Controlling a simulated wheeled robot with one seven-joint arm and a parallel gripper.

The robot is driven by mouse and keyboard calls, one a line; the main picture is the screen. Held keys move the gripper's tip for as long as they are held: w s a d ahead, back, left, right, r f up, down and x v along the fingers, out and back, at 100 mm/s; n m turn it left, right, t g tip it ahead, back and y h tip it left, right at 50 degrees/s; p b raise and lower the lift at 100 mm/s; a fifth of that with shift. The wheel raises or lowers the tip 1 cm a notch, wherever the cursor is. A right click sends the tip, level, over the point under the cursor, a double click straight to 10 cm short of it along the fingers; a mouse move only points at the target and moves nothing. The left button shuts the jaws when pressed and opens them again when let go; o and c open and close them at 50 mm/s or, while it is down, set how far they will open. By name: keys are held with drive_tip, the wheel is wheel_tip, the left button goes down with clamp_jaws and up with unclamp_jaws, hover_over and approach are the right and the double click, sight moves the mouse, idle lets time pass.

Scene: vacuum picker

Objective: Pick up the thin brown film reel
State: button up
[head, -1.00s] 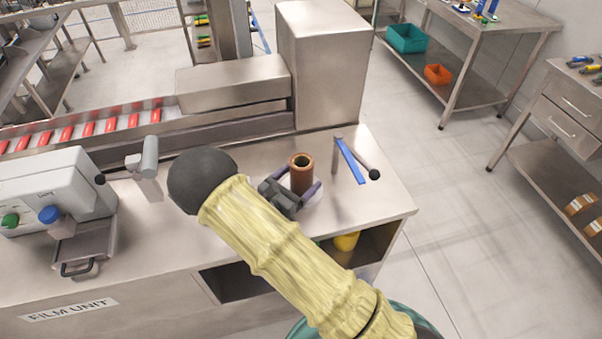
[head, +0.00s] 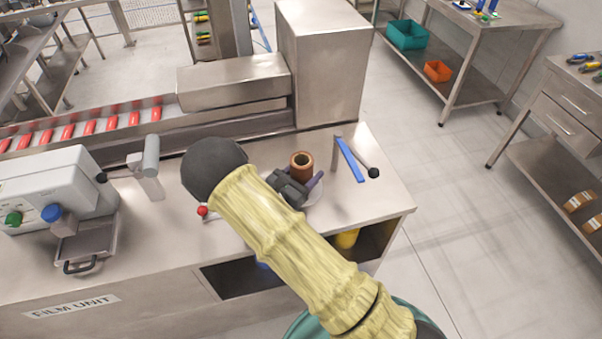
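The brown film reel (head: 301,162) is a small upright hollow cylinder on a pale round base (head: 313,197) near the right end of the steel counter, in the head view. My gripper (head: 303,177) is right at the reel, its dark body in front and hiding the reel's lower part. One purple finger shows just to the right of the reel, and it looks spread away from the gripper's middle. The other finger is hidden, and I cannot see whether either finger touches the reel.
A blue bar (head: 350,160) and a black-knobbed lever (head: 367,164) stand right of the reel. A red knob (head: 203,211) is left of my arm. A tall steel housing (head: 322,65) and a conveyor (head: 90,125) with red items lie behind. The grey machine (head: 55,187) is at left.

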drive_tip(key=shift+r, duration=0.2)
drive_tip(key=shift+c, duration=0.4)
drive_tip(key=shift+r, duration=0.2)
wheel_tip(320, 180, up, 9)
drive_tip(key=b, duration=0.1)
drive_tip(key=shift+r, duration=0.15)
